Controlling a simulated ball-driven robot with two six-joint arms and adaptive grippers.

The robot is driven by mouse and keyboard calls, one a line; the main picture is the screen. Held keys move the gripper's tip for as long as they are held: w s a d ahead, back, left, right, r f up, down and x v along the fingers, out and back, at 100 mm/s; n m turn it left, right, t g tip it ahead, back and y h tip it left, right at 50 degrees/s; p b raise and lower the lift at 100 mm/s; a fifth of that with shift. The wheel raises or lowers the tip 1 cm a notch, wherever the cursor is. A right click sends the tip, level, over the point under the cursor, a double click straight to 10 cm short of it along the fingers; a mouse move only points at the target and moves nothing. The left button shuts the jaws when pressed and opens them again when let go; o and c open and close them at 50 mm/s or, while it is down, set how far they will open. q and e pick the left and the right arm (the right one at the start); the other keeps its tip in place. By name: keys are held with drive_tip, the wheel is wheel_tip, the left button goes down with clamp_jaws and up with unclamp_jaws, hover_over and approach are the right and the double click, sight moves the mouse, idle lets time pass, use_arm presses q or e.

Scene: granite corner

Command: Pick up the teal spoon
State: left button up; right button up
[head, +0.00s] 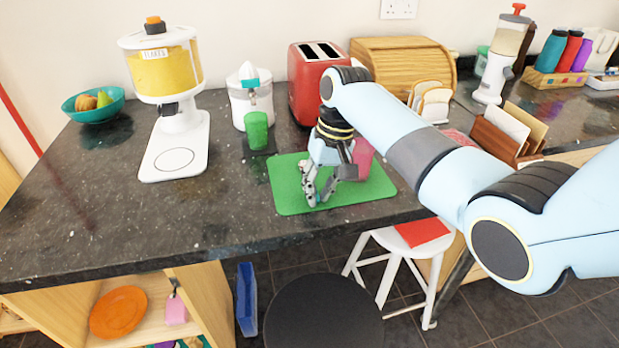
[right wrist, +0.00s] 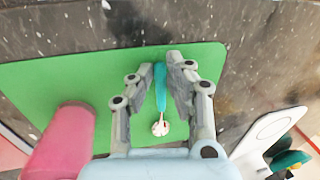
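The teal spoon (right wrist: 160,85) lies on the green mat (head: 290,195) and shows in the right wrist view, with a teal handle and a pale, reddish-marked end pointing towards my palm. My right gripper (right wrist: 160,62) is open, its two fingers on either side of the handle with a narrow gap. In the head view my right gripper (head: 318,198) is low over the mat and hides the spoon. Whether the fingertips touch the mat is unclear. My left gripper is not in view.
A pink cup (head: 363,158) stands on the mat right beside my right gripper, also seen in the right wrist view (right wrist: 65,142). A green cup (head: 257,132), a juicer (head: 250,98) and a red toaster (head: 308,85) stand behind. The counter's front left is clear.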

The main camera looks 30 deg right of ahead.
drive_tip(key=shift+c, duration=0.5)
clamp_jaws()
